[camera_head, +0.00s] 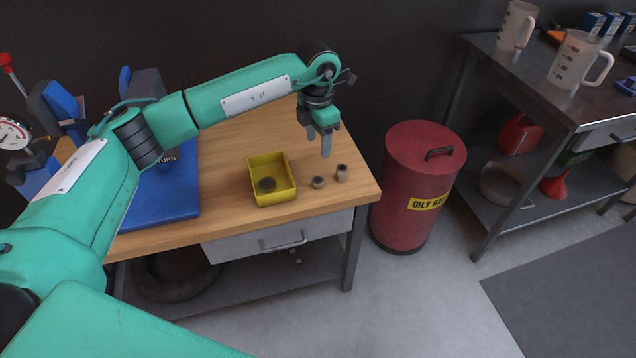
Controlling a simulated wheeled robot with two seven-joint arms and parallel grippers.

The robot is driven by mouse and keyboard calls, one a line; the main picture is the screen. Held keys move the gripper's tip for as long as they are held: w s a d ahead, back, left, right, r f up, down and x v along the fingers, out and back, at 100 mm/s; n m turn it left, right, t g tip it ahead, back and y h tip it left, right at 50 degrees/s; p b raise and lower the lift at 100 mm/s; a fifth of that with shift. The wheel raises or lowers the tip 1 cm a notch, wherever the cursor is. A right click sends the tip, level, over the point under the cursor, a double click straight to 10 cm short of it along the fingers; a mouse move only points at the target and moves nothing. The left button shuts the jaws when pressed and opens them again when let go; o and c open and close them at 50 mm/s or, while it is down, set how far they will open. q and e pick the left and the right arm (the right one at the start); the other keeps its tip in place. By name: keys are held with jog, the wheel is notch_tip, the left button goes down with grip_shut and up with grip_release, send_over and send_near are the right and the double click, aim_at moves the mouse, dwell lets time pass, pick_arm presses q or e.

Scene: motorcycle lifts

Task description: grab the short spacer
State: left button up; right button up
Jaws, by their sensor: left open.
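Two small cylindrical spacers stand on the wooden workbench (225,222) near its right end. The shorter spacer (318,182) is on the left, and a taller spacer (341,173) is just to its right. A dark round piece (267,185) lies inside a yellow bin (286,196) to the left of both. My left gripper (319,147) points down above and behind the spacers. It is open and empty, apart from both spacers. My right gripper is not in view.
A blue mat (168,205) lies on the bench to the left, with blue equipment behind it. A red oily-rag can (412,170) stands right of the bench. Farther right, a metal table (545,85) carries measuring jugs.

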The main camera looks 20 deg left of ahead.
pick_arm(q)
notch_tip(320, 180, down, 9)
jog(key=shift+a+r, duration=0.1)
jog(key=f, duration=0.4)
jog(key=shift+w+f+p, duration=0.25)
jog(key=shift+f+p, duration=0.1)
jog(key=shift+f, duration=0.05)
jog(key=c, duration=1)
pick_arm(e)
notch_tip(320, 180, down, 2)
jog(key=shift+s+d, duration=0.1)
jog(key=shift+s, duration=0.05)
